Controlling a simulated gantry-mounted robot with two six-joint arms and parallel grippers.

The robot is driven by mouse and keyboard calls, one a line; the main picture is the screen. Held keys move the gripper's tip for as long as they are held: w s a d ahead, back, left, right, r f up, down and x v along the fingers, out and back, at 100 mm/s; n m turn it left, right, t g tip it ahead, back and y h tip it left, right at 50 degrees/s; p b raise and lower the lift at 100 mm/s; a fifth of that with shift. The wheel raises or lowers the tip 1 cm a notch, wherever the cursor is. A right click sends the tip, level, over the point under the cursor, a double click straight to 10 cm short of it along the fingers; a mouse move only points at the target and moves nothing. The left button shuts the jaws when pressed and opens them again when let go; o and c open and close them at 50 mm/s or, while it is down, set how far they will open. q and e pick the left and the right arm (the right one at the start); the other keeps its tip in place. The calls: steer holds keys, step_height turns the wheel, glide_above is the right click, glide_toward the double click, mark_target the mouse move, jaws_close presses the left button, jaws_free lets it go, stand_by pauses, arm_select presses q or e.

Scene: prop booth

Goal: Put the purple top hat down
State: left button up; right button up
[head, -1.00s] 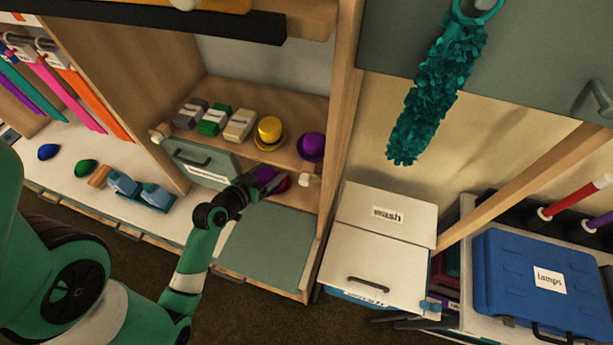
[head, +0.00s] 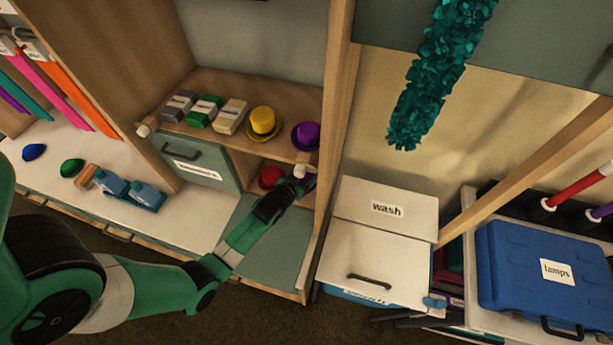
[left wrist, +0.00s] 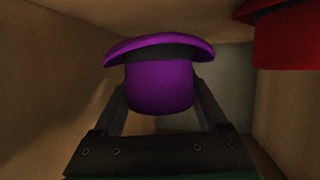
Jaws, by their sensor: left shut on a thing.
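My left gripper (head: 301,184) is inside the open lower compartment of the shelf unit, shut on a purple top hat (left wrist: 160,85). In the left wrist view the hat sits between both fingers, its wide brim towards the picture's top and a dark band around the crown. In the head view the arm and a pale knob mostly hide it. A red hat (left wrist: 290,38) stands beside it in the same compartment, also seen in the head view (head: 270,177). I cannot tell whether the held hat touches the compartment floor. My right gripper is not in view.
On the shelf above stand a yellow hat (head: 262,123), another purple hat (head: 306,135) and several small boxes (head: 205,111). A lowered green flap (head: 262,245) lies below the compartment. A wooden post bounds the right side. A white wash bin (head: 372,255) stands further right.

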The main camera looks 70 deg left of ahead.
arm_select(q)
steer(key=shift+f, duration=0.55)
steer(key=shift+r, duration=0.1)
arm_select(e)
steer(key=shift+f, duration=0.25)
arm_select(q)
steer(key=shift+f+b, duration=0.6)
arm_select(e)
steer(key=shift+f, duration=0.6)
